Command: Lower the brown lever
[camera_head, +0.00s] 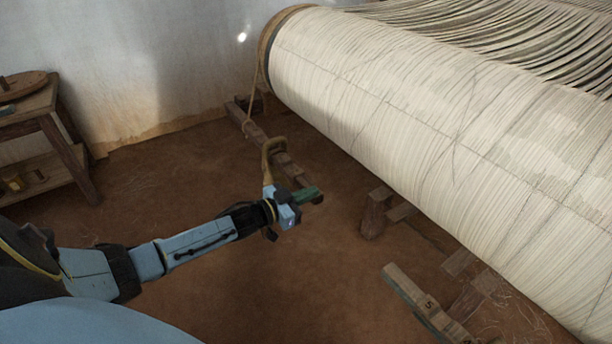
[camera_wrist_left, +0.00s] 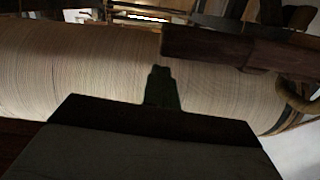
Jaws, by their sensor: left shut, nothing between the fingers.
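The brown lever (camera_head: 291,168) is a wooden bar on the far side of my left gripper in the head view, running away toward the wall. A tan loop (camera_head: 272,150) stands at it, and a rope rises from its far part to the roller. My left gripper (camera_head: 306,195) has its green fingers together and empty, close to the bar's near end; I cannot tell whether they touch it. In the left wrist view the shut fingers (camera_wrist_left: 162,88) are dark, and a dark brown wooden bar (camera_wrist_left: 210,46) lies at upper right. My right gripper is out of view.
A large cream warp roller (camera_head: 400,110) fills the upper right. A wooden post (camera_head: 374,212) and a numbered wooden piece (camera_head: 420,303) stand below it. A small wooden table (camera_head: 50,125) stands at left. The brown floor between is mostly clear.

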